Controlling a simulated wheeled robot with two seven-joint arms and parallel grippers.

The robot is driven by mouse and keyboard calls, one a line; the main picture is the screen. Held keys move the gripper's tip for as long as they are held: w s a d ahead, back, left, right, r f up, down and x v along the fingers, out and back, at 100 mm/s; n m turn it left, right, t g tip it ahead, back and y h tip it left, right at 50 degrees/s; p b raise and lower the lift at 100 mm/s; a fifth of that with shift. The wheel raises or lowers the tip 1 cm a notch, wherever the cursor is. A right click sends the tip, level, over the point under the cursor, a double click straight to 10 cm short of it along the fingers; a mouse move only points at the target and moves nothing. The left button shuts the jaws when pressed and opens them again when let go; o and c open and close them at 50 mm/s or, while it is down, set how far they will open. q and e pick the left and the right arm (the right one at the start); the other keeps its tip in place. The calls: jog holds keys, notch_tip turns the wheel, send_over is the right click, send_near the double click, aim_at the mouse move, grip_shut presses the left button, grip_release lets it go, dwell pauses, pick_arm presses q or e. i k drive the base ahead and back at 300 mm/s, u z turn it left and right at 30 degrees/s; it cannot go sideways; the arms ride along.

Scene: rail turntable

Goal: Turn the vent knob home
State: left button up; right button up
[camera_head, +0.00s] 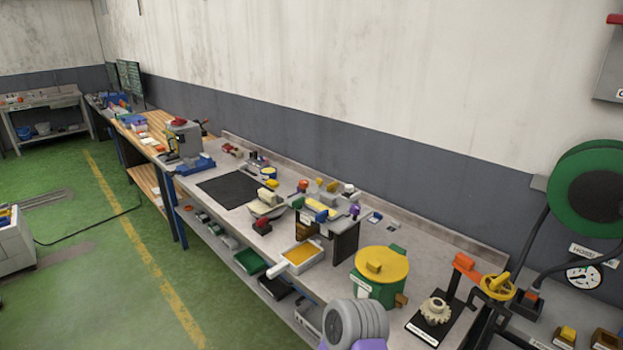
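No part in view carries a readable vent knob label, so I cannot tell which one it is. A green pot (372,289) with a round yellow lid (395,262) stands on the bench right of centre. A blocky yellow knob (374,267) sits on the lid. Farther right, a yellow handwheel (497,287) is mounted beside an orange lever (467,267). Neither of my grippers shows in the head view.
A grey ribbed part with purple below it (354,322) rises at the bottom edge, in front of the pot. A cream gear (435,311) sits on a black plate. A green hose reel (590,190) and a gauge (583,275) are at right. A dark mat (228,190) lies bare.

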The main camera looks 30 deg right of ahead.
aim_at(348, 188)
jog(key=z, duration=0.25)
jog(key=i, duration=0.65)
jog(key=z, duration=0.55)
